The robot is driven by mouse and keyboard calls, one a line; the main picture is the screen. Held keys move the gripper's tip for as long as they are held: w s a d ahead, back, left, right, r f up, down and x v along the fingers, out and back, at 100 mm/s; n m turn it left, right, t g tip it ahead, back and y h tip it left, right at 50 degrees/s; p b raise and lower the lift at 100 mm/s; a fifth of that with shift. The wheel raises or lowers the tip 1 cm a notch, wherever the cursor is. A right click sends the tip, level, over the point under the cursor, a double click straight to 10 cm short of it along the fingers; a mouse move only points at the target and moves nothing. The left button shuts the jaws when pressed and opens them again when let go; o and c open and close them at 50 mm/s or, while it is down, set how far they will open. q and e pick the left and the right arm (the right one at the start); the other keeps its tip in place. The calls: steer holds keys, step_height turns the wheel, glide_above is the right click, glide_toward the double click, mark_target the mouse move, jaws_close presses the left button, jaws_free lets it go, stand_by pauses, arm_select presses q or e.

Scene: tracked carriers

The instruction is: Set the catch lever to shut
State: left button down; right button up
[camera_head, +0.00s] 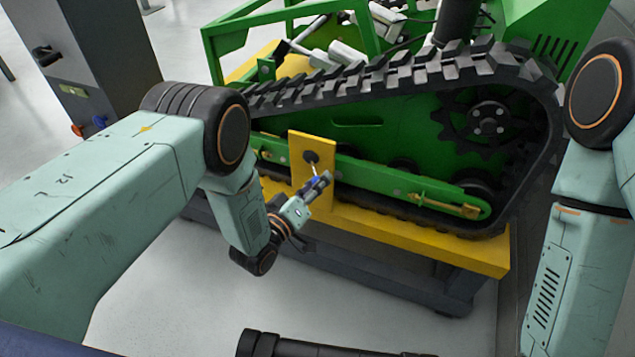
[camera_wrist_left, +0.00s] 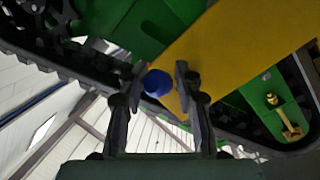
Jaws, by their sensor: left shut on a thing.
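The catch lever (camera_head: 313,168) sits on a yellow plate (camera_head: 325,148) on the side of the green tracked carrier. Its dark round pivot is near the plate's middle, and the lever hangs down from it. Its blue knob (camera_wrist_left: 158,83) shows between the fingers in the left wrist view. My left gripper (camera_head: 319,183) reaches in from the lower left and is shut on the knob. The fingers hide most of the lever's lower end in the head view. My right arm shows at the right edge, but its gripper is out of view.
The black rubber track (camera_head: 400,80) loops around the green frame beside the plate. A yellow stand (camera_head: 440,245) carries the carrier. A brass-coloured fitting (camera_head: 445,205) is right of the plate.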

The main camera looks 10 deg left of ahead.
arm_select(q)
steer(key=shift+w+d+r, duration=0.15)
steer(key=shift+d+r, duration=0.1)
steer(key=shift+r, duration=0.15)
steer(key=c, duration=1.3)
jaws_free()
steer(key=shift+o, duration=0.9)
steer(key=shift+a+f, duration=0.15)
steer(key=shift+s+a, duration=0.1)
steer(key=shift+s, duration=0.2)
steer(key=v, duration=1.1)
steer(key=shift+s+a, duration=0.2)
